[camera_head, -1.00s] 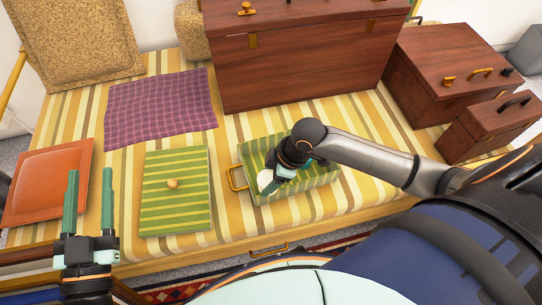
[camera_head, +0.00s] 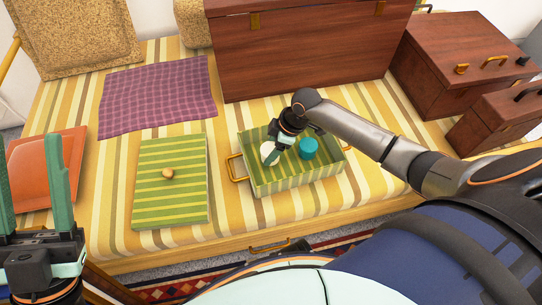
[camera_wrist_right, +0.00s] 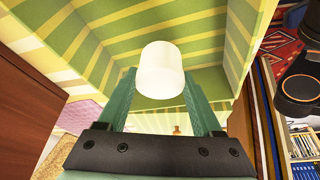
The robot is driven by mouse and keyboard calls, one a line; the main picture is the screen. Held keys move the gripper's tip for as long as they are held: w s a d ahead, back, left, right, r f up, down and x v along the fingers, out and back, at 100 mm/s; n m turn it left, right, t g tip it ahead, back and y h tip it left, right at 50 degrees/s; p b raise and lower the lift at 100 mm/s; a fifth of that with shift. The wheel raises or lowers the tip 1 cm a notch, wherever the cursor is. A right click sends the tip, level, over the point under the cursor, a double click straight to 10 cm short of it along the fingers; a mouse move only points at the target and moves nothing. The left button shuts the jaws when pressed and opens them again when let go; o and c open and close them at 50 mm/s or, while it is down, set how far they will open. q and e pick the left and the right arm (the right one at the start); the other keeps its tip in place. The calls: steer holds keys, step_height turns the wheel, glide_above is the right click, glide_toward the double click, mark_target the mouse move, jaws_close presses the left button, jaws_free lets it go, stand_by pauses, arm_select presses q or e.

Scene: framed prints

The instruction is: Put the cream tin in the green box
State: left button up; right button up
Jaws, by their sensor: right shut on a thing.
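The cream tin (camera_head: 267,151) is a small off-white cylinder held between the fingers of my right gripper (camera_head: 272,154). It also shows large between the fingertips in the right wrist view (camera_wrist_right: 160,70). The green box (camera_head: 298,182) is open, with striped walls and brass side handles. The right gripper and the tin are over or within its left part; I cannot tell whether the tin touches the floor. A teal tin (camera_head: 308,148) stands in the box's right part. My left gripper (camera_head: 30,165) is open and empty at the lower left.
The green striped lid (camera_head: 171,205) with a wooden knob lies left of the box on the striped cushion. A large wooden chest (camera_head: 310,55) stands behind; smaller wooden boxes (camera_head: 462,65) stand right.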

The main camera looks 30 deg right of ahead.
step_height(320, 180, down, 3)
steer(key=shift+f+b, duration=0.1)
steer(key=shift+b, duration=0.65)
steer(key=shift+f, duration=0.15)
steer(key=o, duration=1.5)
